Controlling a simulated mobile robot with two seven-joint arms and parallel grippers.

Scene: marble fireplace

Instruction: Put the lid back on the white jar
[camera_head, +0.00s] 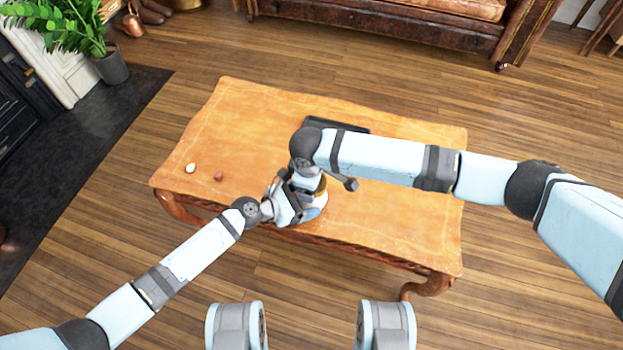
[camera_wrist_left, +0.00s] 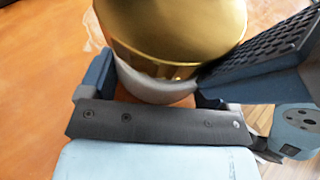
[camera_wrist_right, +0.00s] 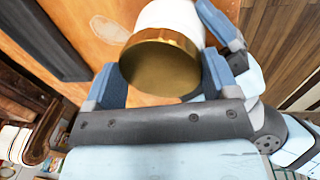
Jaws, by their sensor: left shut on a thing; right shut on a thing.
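The white jar (camera_wrist_left: 150,88) is between the fingers of my left gripper (camera_wrist_left: 148,80), which is shut on its body. The gold lid (camera_wrist_left: 175,28) sits over the jar's top in the left wrist view. In the right wrist view, the gold lid (camera_wrist_right: 160,66) is between the fingers of my right gripper (camera_wrist_right: 160,80), which is shut on it, and the white jar (camera_wrist_right: 170,16) shows just beyond. Lid and jar look lined up and very close or touching; I cannot tell whether the lid is fully seated. In the head view, both grippers meet near the table's front edge and mostly hide the jar.
The wooden table (camera_head: 260,125) has a dark flat tray (camera_head: 335,124) at its back, partly behind my right arm. A small white object (camera_head: 190,168) and a small reddish object (camera_head: 218,176) lie at the left. The left and right tabletop areas are mostly clear.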

